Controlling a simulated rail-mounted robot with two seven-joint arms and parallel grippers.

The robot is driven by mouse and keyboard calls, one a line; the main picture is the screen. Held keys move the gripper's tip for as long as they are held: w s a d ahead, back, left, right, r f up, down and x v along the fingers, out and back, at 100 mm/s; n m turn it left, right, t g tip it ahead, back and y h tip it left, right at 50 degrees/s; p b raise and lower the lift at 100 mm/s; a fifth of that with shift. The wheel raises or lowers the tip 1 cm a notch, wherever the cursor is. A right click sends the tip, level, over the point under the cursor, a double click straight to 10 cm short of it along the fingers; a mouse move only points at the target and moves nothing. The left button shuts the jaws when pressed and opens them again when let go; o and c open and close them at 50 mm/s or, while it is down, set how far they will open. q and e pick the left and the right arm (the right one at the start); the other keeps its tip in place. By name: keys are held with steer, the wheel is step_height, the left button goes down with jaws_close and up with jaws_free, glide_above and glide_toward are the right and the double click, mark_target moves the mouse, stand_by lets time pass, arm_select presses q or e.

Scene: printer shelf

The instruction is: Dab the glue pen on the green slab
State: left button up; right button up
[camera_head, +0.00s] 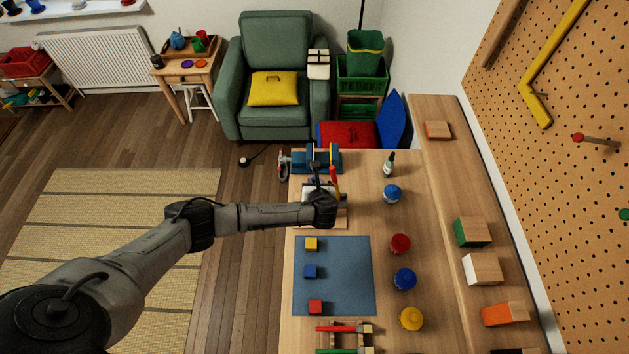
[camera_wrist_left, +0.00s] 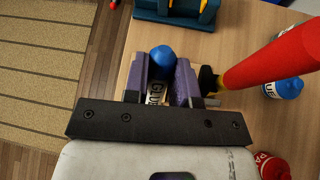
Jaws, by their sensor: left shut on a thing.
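My left gripper (camera_head: 320,189) is over the back left part of the workbench. In the left wrist view its purple fingers (camera_wrist_left: 161,78) are shut on the glue pen (camera_wrist_left: 162,57), which has a rounded blue end and a white label reading "GLU". The pen's lower part is hidden, and I cannot tell whether its tip touches anything. The clearest green candidate for the slab is a green-faced wooden block (camera_head: 473,232) on the right-hand shelf, apart from the gripper; I cannot tell whether this is the green slab. My right gripper is not in view.
A red-handled tool (camera_wrist_left: 270,60) stands close right of the fingers. A blue rack (camera_head: 325,158) is behind them. A blue mat (camera_head: 357,273) holds three small cubes. Blue, red and yellow bottles (camera_head: 411,318) line the bench's right side.

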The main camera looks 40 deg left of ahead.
arm_select(q)
steer(key=f+m+t+b, duration=0.1)
steer(key=f+b, duration=0.1)
steer(key=w+a+f+m+t+h+b, duration=0.1)
steer(key=f+b, duration=0.2)
steer(key=w+f+m+t+h+b, duration=0.1)
steer(key=f+t+b, duration=0.1)
steer(key=f, duration=0.1)
steer(key=shift+a+f+m, duration=0.1)
steer(key=shift+a+m, duration=0.3)
steer(key=shift+f+b, duration=0.1)
steer(key=shift+b, duration=0.3)
steer(key=shift+f, duration=0.1)
stand_by(0.8)
steer(key=shift+f, duration=0.25)
stand_by(0.6)
steer(key=shift+f, duration=0.15)
stand_by(1.0)
